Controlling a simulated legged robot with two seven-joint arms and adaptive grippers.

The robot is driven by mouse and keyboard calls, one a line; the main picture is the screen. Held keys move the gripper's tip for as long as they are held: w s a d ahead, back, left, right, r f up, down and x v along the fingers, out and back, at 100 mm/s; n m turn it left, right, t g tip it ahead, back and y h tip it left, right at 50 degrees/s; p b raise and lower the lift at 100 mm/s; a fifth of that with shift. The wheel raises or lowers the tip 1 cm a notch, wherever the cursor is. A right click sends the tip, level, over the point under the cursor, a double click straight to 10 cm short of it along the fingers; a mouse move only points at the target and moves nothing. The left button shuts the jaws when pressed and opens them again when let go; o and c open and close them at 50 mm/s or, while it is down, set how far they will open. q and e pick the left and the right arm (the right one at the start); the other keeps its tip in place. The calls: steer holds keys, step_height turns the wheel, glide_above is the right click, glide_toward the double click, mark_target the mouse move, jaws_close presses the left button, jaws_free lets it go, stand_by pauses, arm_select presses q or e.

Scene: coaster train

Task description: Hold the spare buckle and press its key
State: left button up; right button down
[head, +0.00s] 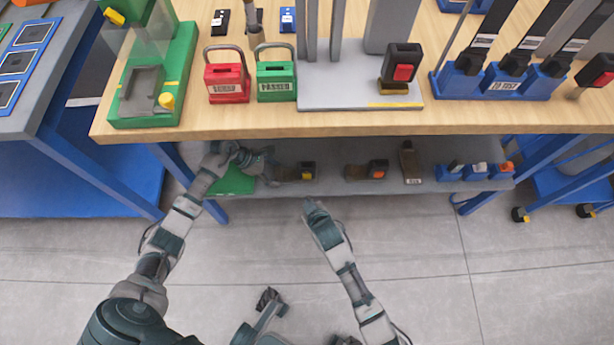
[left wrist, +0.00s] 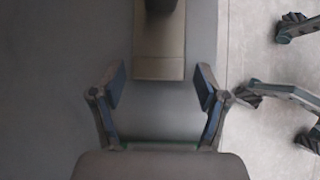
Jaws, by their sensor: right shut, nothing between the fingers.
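A buckle with a yellow key (head: 306,171) lies on the lower shelf under the bench. A second buckle with an orange-red key (head: 376,169) lies to its right. My left gripper (head: 271,167) is over the shelf just left of the yellow-key buckle. In the left wrist view, the left gripper (left wrist: 162,86) is open, and the near end of a grey-brown buckle (left wrist: 158,67) lies centred at its fingertips, with gaps on both sides. Its key is not visible there. My right gripper (head: 312,205) is shut and empty, in front of the shelf edge.
A strap-like piece (head: 410,162) and a blue holder with coloured pieces (head: 475,172) lie farther right on the grey shelf (head: 335,186). The wooden bench top (head: 300,123) overhangs it, carrying red (head: 227,83) and green (head: 276,81) lock boxes.

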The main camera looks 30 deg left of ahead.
arm_select(q)
steer(key=shift+r, duration=0.2)
arm_select(e)
steer(key=shift+r, duration=0.1)
arm_select(q)
steer(key=v, duration=1.2)
steer(key=s+d+p, duration=0.7)
steer(key=s+p, duration=0.1)
steer(key=s, duration=0.3)
steer(key=shift+s, duration=0.35)
arm_select(e)
steer(key=w+r+t, duration=0.1)
steer(key=w+r, duration=0.2)
steer(key=r, duration=1.2)
steer(key=shift+r+n, duration=0.3)
arm_select(q)
steer(key=shift+f, duration=0.15)
